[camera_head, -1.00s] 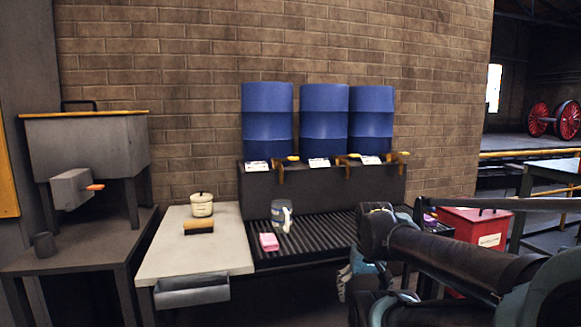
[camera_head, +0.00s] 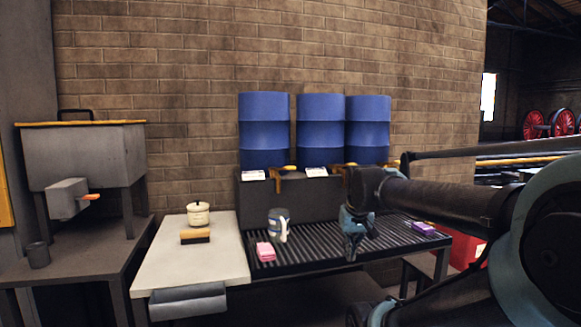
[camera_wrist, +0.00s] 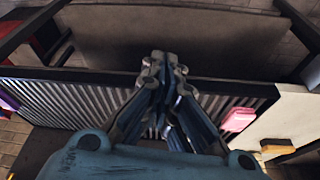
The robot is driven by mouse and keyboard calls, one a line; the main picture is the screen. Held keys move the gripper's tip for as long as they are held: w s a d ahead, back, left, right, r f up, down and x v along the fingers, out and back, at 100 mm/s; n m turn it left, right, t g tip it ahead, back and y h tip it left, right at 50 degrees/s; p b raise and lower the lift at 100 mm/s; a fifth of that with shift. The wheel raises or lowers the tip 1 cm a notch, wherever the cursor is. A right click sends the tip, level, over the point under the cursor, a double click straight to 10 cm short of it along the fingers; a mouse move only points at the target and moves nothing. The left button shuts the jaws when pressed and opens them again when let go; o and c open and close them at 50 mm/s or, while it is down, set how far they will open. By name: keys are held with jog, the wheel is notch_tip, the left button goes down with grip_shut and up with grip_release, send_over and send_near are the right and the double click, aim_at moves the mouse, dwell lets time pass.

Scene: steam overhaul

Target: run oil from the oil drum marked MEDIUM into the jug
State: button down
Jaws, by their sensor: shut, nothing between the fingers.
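Three blue oil drums, the left (camera_head: 264,130), middle (camera_head: 320,130) and right (camera_head: 367,130), stand on a dark stand against the brick wall. White labels (camera_head: 317,172) show below them, too small to read; the right one is hidden by my arm. Brass taps with yellow tops, such as the left tap (camera_head: 289,169), stick out at the front. The jug (camera_head: 279,222), grey with a dark band and pale handle, stands upright on the ribbed rack (camera_head: 330,258). My gripper (camera_head: 352,255) is shut and empty, above the rack to the jug's right. Its closed fingers (camera_wrist: 164,70) fill the wrist view's middle.
A pink block (camera_head: 265,251) lies by the jug and a purple block (camera_head: 424,228) at the rack's right end. A white pot (camera_head: 198,214) and a brush (camera_head: 195,236) sit on the pale table (camera_head: 185,265). A red box (camera_head: 466,250) stands at right.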

jog(key=w+a+r+t, duration=0.1)
jog(key=w+a+r, duration=0.4)
jog(key=w+r, duration=0.5)
jog(key=w+a+r+n+t+y, duration=0.1)
jog(key=w+a+r, duration=0.4)
jog(key=w+r, duration=0.6)
jog(key=w+a+r+n+t+y, duration=0.1)
jog(key=w+a+r, duration=0.4)
jog(key=w+r, duration=0.6)
jog(key=w+t, duration=0.1)
jog(key=w, duration=0.2)
jog(key=shift+a+r+t, duration=0.25)
jog(key=shift+a+t, duration=0.15)
jog(key=shift+f, duration=0.1)
send_over(291, 167)
jog(key=w, duration=0.1)
notch_tip(291, 167, down, 7)
jog(key=shift+w+f, duration=0.1)
jog(key=shift+w, duration=0.05)
jog(key=shift+f, duration=1.9)
